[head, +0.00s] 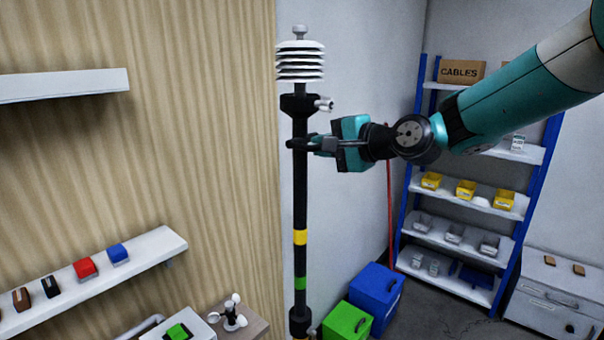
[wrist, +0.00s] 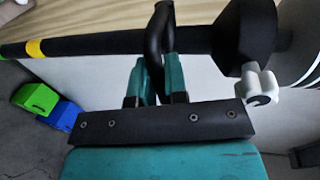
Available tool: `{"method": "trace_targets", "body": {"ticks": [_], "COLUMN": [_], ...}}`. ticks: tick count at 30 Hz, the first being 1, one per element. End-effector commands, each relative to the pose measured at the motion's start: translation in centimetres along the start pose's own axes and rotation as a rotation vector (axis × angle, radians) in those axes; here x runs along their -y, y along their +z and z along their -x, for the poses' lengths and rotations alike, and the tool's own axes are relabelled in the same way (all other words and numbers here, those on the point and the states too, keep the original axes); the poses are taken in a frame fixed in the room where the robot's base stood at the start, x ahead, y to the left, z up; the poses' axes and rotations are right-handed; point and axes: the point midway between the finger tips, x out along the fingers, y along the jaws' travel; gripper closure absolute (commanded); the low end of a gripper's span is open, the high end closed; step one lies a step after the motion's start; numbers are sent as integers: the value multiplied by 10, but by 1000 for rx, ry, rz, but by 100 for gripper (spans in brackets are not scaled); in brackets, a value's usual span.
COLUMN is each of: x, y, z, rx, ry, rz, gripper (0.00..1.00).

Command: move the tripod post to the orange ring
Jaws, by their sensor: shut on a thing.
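The tripod post (head: 300,205) is a black upright pole with a yellow band and a green band below it. A white louvred sensor (head: 300,63) sits on its top, above a dark collar with a small pale knob. My gripper (head: 299,144) is shut on the post just below that collar. In the wrist view the post (wrist: 100,43) runs across the frame, with the closed fingers of my gripper (wrist: 158,42) around it. The post's lower end is cut off by the bottom of the head view. I see no orange ring in either view.
A wood-grain wall with white shelves (head: 90,290) is at left. Blue (head: 376,290) and green (head: 346,322) boxes stand on the floor right of the post. A blue-framed rack (head: 478,205) and a pale cabinet (head: 550,300) are at right. Some floor shows between them.

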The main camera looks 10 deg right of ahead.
Motion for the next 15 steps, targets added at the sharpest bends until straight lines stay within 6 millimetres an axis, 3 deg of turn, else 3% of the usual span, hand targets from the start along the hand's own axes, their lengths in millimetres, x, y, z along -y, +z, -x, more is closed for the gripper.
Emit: {"method": "trace_targets", "body": {"ticks": [1, 6, 15], "x": [22, 61, 105], "y": [-4, -5, -4], "z": [6, 15, 25], "rx": [-12, -14, -12], "ry": [-13, -14, -12], "rz": [8, 8, 7], "gripper": [100, 100, 100]}}
